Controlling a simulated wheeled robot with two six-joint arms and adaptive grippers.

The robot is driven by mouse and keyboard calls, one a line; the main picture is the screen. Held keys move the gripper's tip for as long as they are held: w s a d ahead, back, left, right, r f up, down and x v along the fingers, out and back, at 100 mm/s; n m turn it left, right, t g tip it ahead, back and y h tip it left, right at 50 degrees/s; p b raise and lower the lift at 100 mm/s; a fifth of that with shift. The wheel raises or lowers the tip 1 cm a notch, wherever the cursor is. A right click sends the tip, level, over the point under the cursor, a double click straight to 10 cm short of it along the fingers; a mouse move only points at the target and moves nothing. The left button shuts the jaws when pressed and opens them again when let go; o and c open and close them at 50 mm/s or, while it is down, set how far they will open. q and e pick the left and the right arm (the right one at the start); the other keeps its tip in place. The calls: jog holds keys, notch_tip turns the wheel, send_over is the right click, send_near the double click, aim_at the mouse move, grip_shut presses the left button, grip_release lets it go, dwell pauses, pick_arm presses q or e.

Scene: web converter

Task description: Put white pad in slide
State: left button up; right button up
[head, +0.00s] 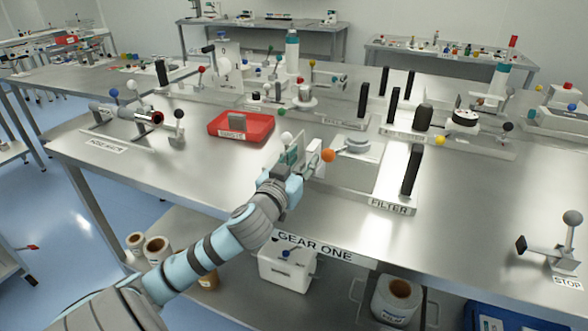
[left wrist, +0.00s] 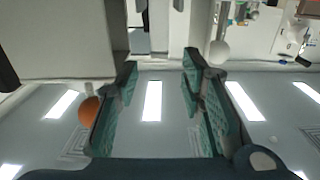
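My left gripper (head: 282,178) is at the front of the table, close to a pale upright plate (head: 293,155) between a white knob (head: 286,135) and an orange knob (head: 328,156). In the left wrist view the teal fingers of my left gripper (left wrist: 158,72) stand apart with nothing between them. Pale upright parts (left wrist: 180,28) lie just beyond the fingertips. The orange knob (left wrist: 88,110) is outside the left finger and the white knob (left wrist: 219,52) is beside the right fingertip. I cannot tell which part is the white pad or the slide. My right gripper is not in view.
A STOP lever (head: 568,240) is far right. The front-left tabletop is clear.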

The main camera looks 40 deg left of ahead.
pick_arm(q)
jog(key=v, duration=0.5)
jog(key=shift+s+d, duration=0.1)
jog(key=shift+s, duration=0.2)
jog(key=shift+w+d, duration=0.1)
